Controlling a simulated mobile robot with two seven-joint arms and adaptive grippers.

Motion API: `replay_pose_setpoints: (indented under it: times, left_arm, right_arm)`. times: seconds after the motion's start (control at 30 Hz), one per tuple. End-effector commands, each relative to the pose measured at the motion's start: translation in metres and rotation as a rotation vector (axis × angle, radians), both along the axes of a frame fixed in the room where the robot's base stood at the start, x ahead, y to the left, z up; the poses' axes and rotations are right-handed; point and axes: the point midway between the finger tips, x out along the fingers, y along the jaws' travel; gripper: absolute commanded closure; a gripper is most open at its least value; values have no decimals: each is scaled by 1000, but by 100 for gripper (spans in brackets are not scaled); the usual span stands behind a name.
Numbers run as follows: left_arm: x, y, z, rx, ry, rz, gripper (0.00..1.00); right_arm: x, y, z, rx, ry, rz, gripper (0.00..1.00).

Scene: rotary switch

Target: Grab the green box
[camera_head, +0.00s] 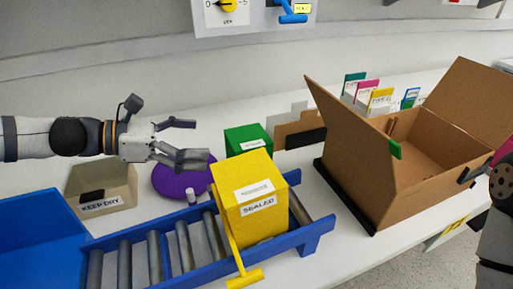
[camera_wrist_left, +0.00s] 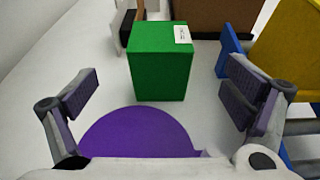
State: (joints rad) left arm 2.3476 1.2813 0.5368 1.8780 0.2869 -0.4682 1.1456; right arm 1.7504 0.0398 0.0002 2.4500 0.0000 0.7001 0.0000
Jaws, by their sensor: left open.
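The green box (camera_head: 246,138) stands on the white table behind the yellow box, which hides part of it in the head view. In the left wrist view the green box (camera_wrist_left: 160,62) stands upright ahead, with a small white label on top. My left gripper (camera_head: 190,142) is open and empty, to the left of the green box and apart from it. In the left wrist view its two fingers (camera_wrist_left: 165,92) are spread wide, and the box appears beyond them, between their directions. My right gripper is not visible; only part of the right arm shows at the right edge.
A yellow box (camera_head: 236,196) marked SEALED sits on a blue roller conveyor (camera_head: 312,232). A purple disc (camera_head: 172,180) lies under the left gripper, beside a KEEP DRY bin (camera_head: 122,184). A large open cardboard box (camera_head: 350,158) stands right. A wall panel (camera_head: 260,16) is above.

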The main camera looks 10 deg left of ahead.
Motion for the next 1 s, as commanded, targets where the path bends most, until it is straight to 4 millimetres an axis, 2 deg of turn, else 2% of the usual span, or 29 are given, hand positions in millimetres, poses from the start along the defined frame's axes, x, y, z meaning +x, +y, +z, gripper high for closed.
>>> replay_pose_setpoints:
  times: [0.03,0.13,0.6,0.87,1.0]
  left_arm:
    - [5,-8,-15,-1,22,-3,5]
    - [17,-27,-28,1,29,-4,5]
    - [63,-87,-38,2,13,-4,5]
    - [66,-91,-32,1,4,-2,5]
    - [66,-91,-32,1,3,-3,34]
  right_arm:
    - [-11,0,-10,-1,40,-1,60]
    - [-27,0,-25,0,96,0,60]
    - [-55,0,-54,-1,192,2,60]
    - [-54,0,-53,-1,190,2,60]
    - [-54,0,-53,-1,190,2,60]
